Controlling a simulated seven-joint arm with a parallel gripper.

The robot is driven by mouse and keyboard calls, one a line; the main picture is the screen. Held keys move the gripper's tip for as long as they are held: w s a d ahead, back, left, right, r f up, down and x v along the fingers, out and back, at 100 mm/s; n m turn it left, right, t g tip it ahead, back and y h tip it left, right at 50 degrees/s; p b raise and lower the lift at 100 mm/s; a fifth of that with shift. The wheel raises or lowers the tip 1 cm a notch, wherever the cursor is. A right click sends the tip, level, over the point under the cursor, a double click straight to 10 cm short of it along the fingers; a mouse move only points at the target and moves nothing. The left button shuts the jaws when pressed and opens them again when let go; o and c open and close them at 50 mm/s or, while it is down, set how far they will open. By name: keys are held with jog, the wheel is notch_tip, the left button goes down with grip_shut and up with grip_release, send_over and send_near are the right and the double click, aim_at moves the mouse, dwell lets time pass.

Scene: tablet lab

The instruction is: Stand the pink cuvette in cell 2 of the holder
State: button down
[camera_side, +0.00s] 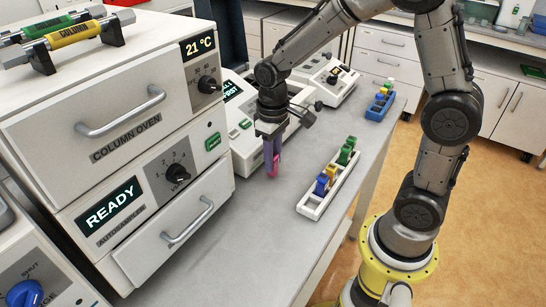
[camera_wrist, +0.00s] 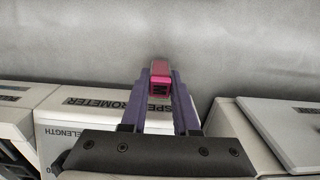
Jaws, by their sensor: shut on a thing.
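The pink cuvette (camera_side: 272,170) is held between the purple fingers of my gripper (camera_side: 271,150), above the grey bench. In the wrist view the cuvette (camera_wrist: 160,72) sits between the fingertips of my gripper (camera_wrist: 160,92), its pink end showing. The white holder (camera_side: 309,211) lies on the bench to the right of my gripper, apart from it. A blue cuvette (camera_side: 321,184), a yellow one (camera_side: 331,173) and green ones (camera_side: 345,156) stand in it. Its near end looks empty. Cell numbers cannot be read, and the holder is not seen in the wrist view.
The column oven and autosampler (camera_side: 120,150) stand left of my gripper. A spectrometer (camera_side: 245,140) stands close behind it; it also shows in the wrist view (camera_wrist: 90,115). A blue rack (camera_side: 375,114) with coloured pieces sits farther back. The bench in front is clear.

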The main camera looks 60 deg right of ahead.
jog(key=shift+f, duration=0.2)
jog(key=c, duration=0.7)
grip_release()
jog(key=shift+o, duration=0.2)
jog(key=shift+r, duration=0.15)
notch_tip(320, 180, up, 11)
jog(key=s+r+t, duration=0.2)
jog(key=s+t, duration=0.3)
jog(key=s, duration=1)
jog(key=shift+s+a+r, duration=0.25)
jog(key=shift+s+r, duration=0.1)
jog(key=shift+o, duration=0.3)
jog(key=shift+s+f+t, duration=0.25)
jog(key=shift+s+t, duration=0.05)
jog(key=shift+s, duration=0.15)
